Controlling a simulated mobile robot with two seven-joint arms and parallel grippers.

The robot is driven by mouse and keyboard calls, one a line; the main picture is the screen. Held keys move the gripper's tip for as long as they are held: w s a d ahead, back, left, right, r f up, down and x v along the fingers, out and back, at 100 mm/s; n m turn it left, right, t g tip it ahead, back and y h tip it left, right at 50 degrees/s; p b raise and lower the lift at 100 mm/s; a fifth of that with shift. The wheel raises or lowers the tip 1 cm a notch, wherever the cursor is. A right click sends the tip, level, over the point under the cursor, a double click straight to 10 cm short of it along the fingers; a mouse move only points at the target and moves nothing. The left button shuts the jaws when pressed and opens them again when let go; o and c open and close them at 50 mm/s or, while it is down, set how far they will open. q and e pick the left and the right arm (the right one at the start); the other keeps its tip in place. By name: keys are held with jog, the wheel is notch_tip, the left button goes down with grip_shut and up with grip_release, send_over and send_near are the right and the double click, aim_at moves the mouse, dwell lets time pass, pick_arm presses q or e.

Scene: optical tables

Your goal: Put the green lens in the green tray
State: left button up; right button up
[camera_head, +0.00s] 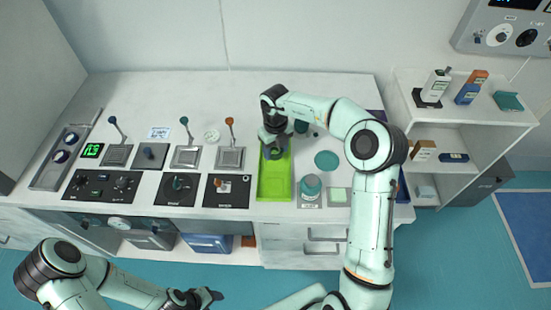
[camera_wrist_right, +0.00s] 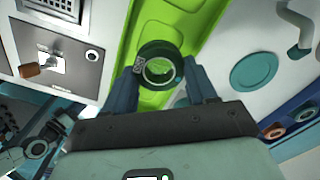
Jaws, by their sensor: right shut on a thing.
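The green lens (camera_wrist_right: 160,52), a dark green ring with clear glass, is between the fingertips of my right gripper (camera_wrist_right: 162,78) in the right wrist view. My right gripper is shut on it. The light green tray (camera_head: 274,182) lies on the table, long side running front to back. In the head view my right gripper (camera_head: 273,148) is over the tray's far end, and the lens is hard to make out there. The tray (camera_wrist_right: 122,60) shows behind the lens in the wrist view. My left gripper (camera_head: 207,297) is low at the bottom, away from the table; its jaws are unclear.
Control panels with levers (camera_head: 230,145) stand left of the tray. A teal disc (camera_head: 326,160), a round teal-topped item (camera_head: 311,187) and a small pale green square (camera_head: 339,195) are to its right. A white shelf (camera_head: 455,140) stands farther right.

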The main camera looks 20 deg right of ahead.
aim_at(276, 165)
jog(key=shift+f, duration=2.85)
jog(key=o, duration=0.9)
jog(key=shift+f, duration=0.1)
notch_tip(276, 165, up, 12)
jog(key=shift+r, duration=0.15)
